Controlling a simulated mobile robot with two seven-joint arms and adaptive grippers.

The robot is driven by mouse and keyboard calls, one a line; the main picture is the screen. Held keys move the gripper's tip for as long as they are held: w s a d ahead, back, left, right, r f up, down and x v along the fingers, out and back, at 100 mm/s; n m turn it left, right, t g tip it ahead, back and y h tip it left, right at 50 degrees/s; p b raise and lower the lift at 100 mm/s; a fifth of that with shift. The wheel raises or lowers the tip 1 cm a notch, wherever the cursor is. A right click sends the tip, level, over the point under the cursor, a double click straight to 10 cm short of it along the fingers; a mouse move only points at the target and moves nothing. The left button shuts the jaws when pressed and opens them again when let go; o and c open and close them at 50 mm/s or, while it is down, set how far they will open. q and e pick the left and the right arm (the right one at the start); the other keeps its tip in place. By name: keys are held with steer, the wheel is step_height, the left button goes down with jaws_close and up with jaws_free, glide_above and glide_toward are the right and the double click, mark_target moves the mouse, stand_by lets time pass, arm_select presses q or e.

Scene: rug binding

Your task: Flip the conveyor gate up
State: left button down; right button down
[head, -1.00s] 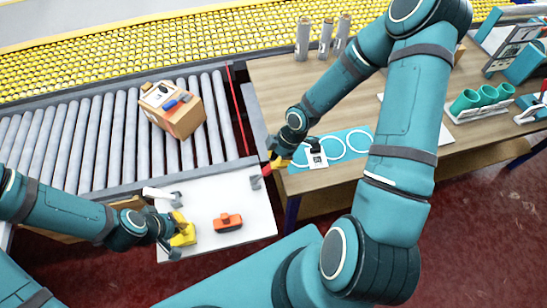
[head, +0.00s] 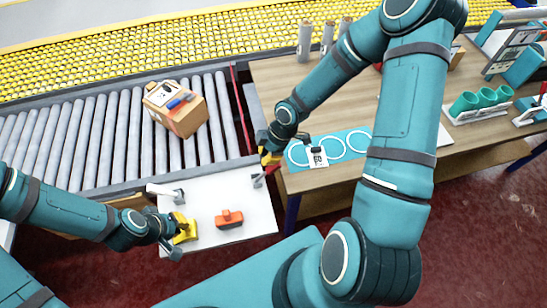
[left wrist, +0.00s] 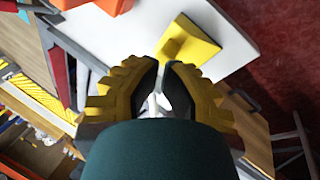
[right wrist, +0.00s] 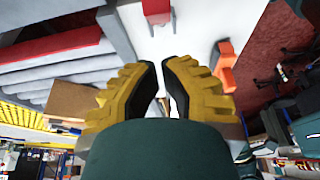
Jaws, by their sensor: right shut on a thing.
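A long thin red bar (head: 240,108), which I take for the conveyor gate, runs between the rollers and the table. It also shows at the left of the right wrist view (right wrist: 52,46). My right gripper (head: 268,158) is just right of the bar's near end. Its fingers (right wrist: 162,66) are close together around something; what they hold is hidden. My left gripper (head: 180,232) is over the white board, beside a yellow block (left wrist: 188,42). Its fingers (left wrist: 168,64) show a narrow gap with nothing clearly held between them.
The white board (head: 230,195) carries an orange-red block (head: 229,219) and grey brackets. A cardboard box (head: 180,112) rests on the conveyor rollers (head: 80,140). The wooden table (head: 290,88), at right, holds a teal sheet with white rings and several cylinders.

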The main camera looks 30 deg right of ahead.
arm_select(q)
steer(key=shift+w+d+r+p, duration=0.1)
steer(key=shift+r+p, duration=0.4)
steer(key=shift+r, duration=0.05)
arm_select(e)
steer(key=s+d+r, duration=0.2)
steer(key=d+r, duration=0.2)
steer(key=d, duration=0.4)
steer(key=shift+d+r, duration=0.2)
steer(key=shift+r, duration=0.2)
steer(key=shift+w, duration=0.1)
